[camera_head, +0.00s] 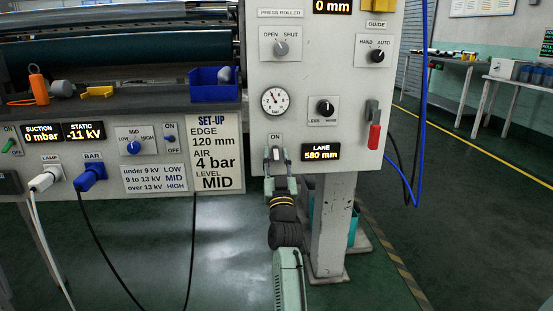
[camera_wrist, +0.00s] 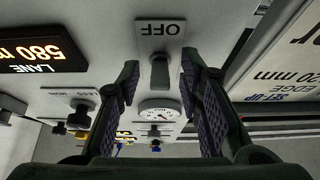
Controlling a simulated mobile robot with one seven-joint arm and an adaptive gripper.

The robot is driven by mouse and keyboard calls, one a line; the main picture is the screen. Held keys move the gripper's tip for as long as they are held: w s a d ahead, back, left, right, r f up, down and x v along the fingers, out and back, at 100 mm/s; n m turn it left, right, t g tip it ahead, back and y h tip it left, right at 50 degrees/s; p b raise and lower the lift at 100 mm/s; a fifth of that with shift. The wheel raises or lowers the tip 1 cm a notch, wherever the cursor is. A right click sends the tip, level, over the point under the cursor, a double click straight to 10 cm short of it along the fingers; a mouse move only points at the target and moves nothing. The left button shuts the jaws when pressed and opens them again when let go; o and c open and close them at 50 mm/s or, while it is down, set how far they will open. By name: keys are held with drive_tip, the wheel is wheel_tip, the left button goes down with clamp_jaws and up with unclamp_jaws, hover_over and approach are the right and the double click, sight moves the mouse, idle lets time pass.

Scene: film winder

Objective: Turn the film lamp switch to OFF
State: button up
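A small toggle switch sits on the grey panel below the round gauge, with an ON label above it in the head view. In the wrist view, which is upside down, its dark lever (camera_wrist: 160,72) stands by a plate marked OFF (camera_wrist: 160,32). I cannot read a film lamp name on it. My gripper (camera_head: 276,154) is in front of this switch. In the wrist view my gripper (camera_wrist: 160,75) is open, one finger on each side of the lever, with gaps visible.
The LANE display (camera_head: 321,152) is right of the switch, and a red-handled lever (camera_head: 374,135) is further right. The LESS/MORE knob (camera_head: 325,107) and gauge (camera_head: 275,100) are above. A SET-UP card (camera_head: 215,152) is left. A white plug (camera_head: 45,178) sits under LAMP.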

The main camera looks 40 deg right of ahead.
sight(275, 116)
wheel_tip(275, 116, up, 10)
idle(0.6)
idle(1.8)
